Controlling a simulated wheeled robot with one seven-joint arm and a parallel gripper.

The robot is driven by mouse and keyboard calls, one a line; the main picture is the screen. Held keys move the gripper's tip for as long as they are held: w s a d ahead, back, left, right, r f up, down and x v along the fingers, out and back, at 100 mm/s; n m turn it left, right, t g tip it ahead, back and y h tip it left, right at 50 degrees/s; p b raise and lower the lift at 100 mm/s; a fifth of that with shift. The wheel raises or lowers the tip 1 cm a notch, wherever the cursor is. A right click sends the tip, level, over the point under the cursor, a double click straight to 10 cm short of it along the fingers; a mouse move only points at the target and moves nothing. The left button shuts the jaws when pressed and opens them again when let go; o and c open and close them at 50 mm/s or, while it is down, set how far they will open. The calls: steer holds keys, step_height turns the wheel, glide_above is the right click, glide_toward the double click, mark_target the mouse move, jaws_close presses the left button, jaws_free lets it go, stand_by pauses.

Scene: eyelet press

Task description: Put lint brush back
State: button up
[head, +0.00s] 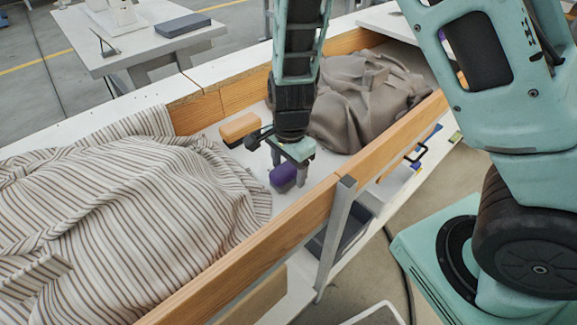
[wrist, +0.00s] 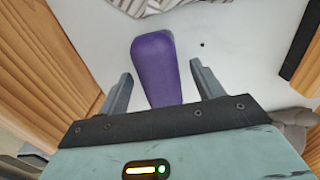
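A purple, rounded, elongated object (head: 283,177), which may be the lint brush, lies on the white surface between wooden side boards. In the wrist view the purple object (wrist: 156,70) lies lengthwise between the two fingers, with a gap on each side. My gripper (head: 289,167) points down over it, open; the wrist view also shows my gripper (wrist: 161,78) with its fingers spread. An orange-tan block with a dark underside (head: 240,128) lies just left of my gripper by the far board. I cannot tell for sure which of the two is the lint brush.
A striped cloth (head: 130,205) is heaped on the left and a grey-brown cloth (head: 350,112) on the right. Wooden boards (head: 262,245) edge the trough at front and back. A dark bin (head: 350,235) sits below the front board. A separate table (head: 150,42) stands behind.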

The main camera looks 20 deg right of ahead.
mark_target(289, 165)
steer(key=shift+r, duration=0.1)
step_height(289, 165, up, 12)
steer(key=p, duration=0.4)
steer(key=s+a+r+n, duration=0.3)
steer(key=s+r+n, duration=0.1)
steer(key=s+n, duration=0.6)
steer(key=s+a+r+n, duration=0.3)
steer(key=s+r+n, duration=0.2)
steer(key=s+n, duration=0.5)
steer(key=shift+a+n, duration=0.15)
steer(key=shift+n, duration=0.95)
